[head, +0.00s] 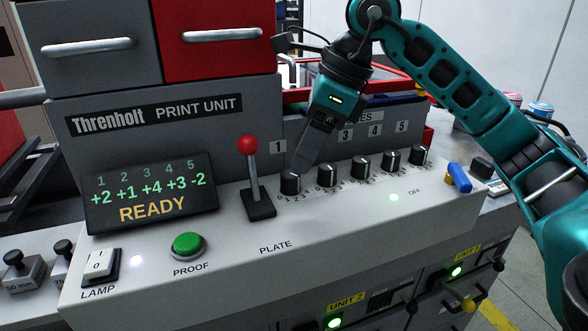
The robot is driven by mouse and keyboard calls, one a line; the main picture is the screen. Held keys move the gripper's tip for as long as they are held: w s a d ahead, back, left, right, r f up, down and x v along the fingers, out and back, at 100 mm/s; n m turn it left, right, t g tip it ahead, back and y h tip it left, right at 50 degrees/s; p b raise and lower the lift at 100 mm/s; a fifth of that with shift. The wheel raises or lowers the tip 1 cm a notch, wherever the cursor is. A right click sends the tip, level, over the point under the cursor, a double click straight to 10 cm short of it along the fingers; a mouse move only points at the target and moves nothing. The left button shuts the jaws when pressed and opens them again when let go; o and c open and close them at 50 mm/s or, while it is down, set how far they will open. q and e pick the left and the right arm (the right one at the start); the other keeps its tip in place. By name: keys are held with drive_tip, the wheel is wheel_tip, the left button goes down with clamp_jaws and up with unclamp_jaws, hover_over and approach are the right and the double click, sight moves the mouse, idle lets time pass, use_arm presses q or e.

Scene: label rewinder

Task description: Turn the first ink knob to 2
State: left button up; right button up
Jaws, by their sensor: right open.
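The first ink knob (290,183) is the leftmost of a row of black knobs on the sloping white panel (330,225). Digits are printed around its front; its exact setting is too small to read. My right gripper (301,163) reaches down from behind, its fingers just above and slightly right of the first knob. The gripper is open and holds nothing; I cannot tell whether a finger touches the knob. The display (150,195) shows +2 +1 +4 +3 -2 under numbers 1 to 5, and READY. My left gripper is not in view.
A red-topped lever (250,165) stands close left of the first knob. The second knob (328,174) is close on its right. A green PROOF button (188,244), a LAMP switch (99,263) and a blue handle (459,176) are on the panel. The panel's front is clear.

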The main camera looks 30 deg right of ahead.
sight(292, 173)
drive_tip(key=shift+x, duration=2.35)
drive_tip(key=c, duration=1)
